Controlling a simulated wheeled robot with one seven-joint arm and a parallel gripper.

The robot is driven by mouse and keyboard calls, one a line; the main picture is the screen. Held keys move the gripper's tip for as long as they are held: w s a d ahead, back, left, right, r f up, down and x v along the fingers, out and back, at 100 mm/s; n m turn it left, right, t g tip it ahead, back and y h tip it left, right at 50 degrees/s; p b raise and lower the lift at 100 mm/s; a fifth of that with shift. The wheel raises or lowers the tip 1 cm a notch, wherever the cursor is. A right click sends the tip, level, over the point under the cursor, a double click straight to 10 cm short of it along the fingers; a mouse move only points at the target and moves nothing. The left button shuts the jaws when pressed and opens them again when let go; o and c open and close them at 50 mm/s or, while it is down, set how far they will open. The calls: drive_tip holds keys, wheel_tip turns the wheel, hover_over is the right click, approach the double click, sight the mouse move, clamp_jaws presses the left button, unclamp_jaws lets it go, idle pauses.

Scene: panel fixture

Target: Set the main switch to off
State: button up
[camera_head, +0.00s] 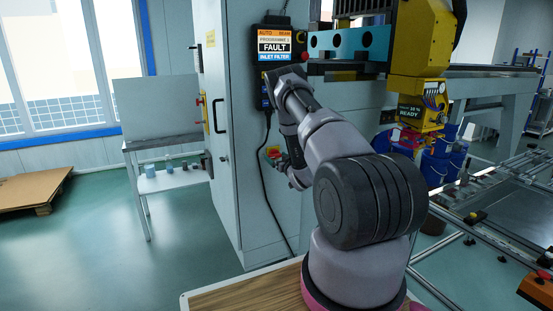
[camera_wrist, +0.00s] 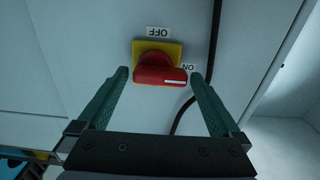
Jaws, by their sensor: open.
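The main switch (camera_wrist: 160,74) is a red rotary handle on a yellow plate (camera_wrist: 142,48). Its handle lies sideways in the wrist view, with a white mark at its right end by the ON label (camera_wrist: 188,67). The OFF label (camera_wrist: 158,32) sits above the plate; both labels appear upside down. In the head view the switch (camera_head: 273,152) is on the grey cabinet front, partly hidden by my gripper (camera_head: 283,163). In the wrist view my gripper (camera_wrist: 160,73) is open, with one finger on each side of the handle and gaps visible; contact is not apparent.
A black cable (camera_wrist: 213,50) runs down the cabinet close to the switch and passes behind the right finger. A control panel (camera_head: 274,47) reading FAULT hangs above. A small table (camera_head: 165,143) stands left of the cabinet. Yellow machinery (camera_head: 420,40) is at the right.

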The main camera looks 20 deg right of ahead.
drive_tip(key=shift+w, duration=0.15)
drive_tip(key=c, duration=1.2)
drive_tip(key=shift+o, duration=0.2)
drive_tip(key=shift+n, duration=0.3)
drive_tip(key=n, duration=0.3)
drive_tip(key=shift+f+n, duration=0.15)
drive_tip(key=shift+n, duration=0.15)
drive_tip(key=shift+d+f+n, duration=0.1)
drive_tip(key=shift+f+n, duration=0.05)
drive_tip(key=shift+n, duration=2.1)
drive_tip(key=shift+d+f+n, duration=0.1)
drive_tip(key=shift+n, duration=2.2)
drive_tip(key=shift+d+f+n, duration=0.1)
drive_tip(key=shift+f+n, duration=0.05)
drive_tip(key=shift+n, duration=2.1)
